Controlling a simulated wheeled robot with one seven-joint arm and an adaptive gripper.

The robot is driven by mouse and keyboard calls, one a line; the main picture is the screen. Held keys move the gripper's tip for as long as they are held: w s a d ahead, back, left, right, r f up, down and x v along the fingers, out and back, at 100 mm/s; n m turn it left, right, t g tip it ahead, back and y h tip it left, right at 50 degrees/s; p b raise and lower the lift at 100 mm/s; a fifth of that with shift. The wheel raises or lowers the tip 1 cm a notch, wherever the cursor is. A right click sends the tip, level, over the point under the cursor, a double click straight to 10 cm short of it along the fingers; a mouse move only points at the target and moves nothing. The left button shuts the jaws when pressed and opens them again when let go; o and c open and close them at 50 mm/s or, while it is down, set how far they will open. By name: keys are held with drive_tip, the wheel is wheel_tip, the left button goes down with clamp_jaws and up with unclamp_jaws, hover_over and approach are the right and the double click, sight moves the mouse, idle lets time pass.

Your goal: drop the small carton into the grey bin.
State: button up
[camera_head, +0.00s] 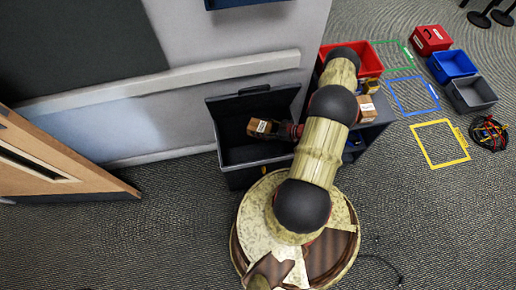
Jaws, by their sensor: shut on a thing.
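The small carton (259,127) is brown with a white label. My gripper (274,129) reaches in from the right and is shut on the carton. In this view the carton lies over the opening of a large dark grey bin (245,176), whose lid is up against the wall. I cannot tell how high the carton is above the bin's rim. My gripper's fingers are small and partly hidden by the carton.
My arm crosses a dark shelf with a red tray (368,62) and another carton (366,109). On the right floor are a red box (430,40), a blue bin (452,66), a smaller grey bin (473,94), coloured frames and a cable bundle (488,133). A wooden door (60,160) stands left.

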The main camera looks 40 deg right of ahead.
drive_tip(key=shift+f+b, duration=0.55)
drive_tip(key=shift+f, duration=0.65)
drive_tip(key=o, duration=1.3)
drive_tip(key=v, duration=1.2)
drive_tip(key=shift+s+f, duration=0.1)
